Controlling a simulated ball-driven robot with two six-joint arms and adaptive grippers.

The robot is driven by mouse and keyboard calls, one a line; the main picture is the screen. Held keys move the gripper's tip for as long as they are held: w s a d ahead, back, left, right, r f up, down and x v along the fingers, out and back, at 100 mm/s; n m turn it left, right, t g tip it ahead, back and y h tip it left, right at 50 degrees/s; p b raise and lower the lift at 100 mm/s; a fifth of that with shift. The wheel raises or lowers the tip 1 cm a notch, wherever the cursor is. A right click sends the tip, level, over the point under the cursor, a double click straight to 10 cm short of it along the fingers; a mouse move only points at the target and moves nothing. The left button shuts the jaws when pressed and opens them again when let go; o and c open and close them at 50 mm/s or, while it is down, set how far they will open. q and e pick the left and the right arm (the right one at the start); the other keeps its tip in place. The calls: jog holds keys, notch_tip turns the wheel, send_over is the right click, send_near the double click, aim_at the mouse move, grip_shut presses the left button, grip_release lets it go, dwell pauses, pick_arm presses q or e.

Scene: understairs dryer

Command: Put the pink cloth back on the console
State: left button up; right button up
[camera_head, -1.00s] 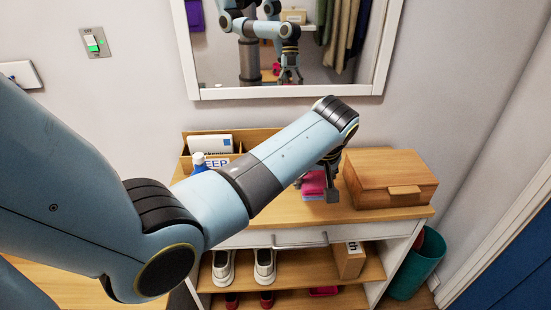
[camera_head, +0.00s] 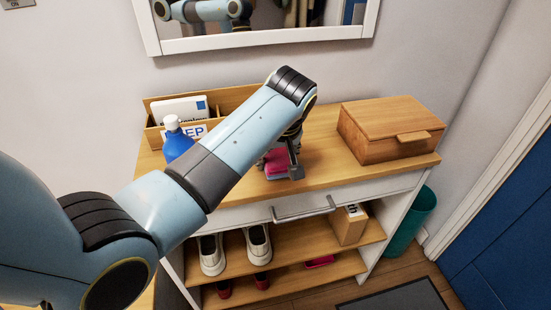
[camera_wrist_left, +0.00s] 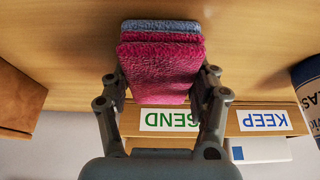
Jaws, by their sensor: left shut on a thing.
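The pink cloth (camera_head: 277,161) shows under the end of my left arm, over the wooden top of the console (camera_head: 330,172). In the left wrist view the folded pink cloth (camera_wrist_left: 162,72) lies between the two fingers, with a grey-blue layer (camera_wrist_left: 160,26) at its far edge. My left gripper (camera_head: 288,168) is shut on the pink cloth. Its wrist and fingers hide part of the cloth, and I cannot tell whether the cloth touches the top. My right gripper is out of view.
A wooden box (camera_head: 385,135) stands at the right on the console. A letter organizer (camera_head: 228,98) and a blue bottle (camera_head: 177,140) stand at the left. Shoes (camera_head: 258,243) are on the shelf below. The top between cloth and box is clear.

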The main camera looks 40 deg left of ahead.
pick_arm(q)
jog(key=shift+d, duration=0.1)
jog(key=o, duration=1)
jog(key=shift+o, duration=0.2)
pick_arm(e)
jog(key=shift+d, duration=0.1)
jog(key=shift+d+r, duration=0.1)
pick_arm(q)
jog(key=p+v, duration=0.1)
jog(key=v, duration=1)
jog(key=shift+w+r, duration=0.1)
jog(key=shift+d+r, duration=0.1)
jog(key=shift+r, duration=0.35)
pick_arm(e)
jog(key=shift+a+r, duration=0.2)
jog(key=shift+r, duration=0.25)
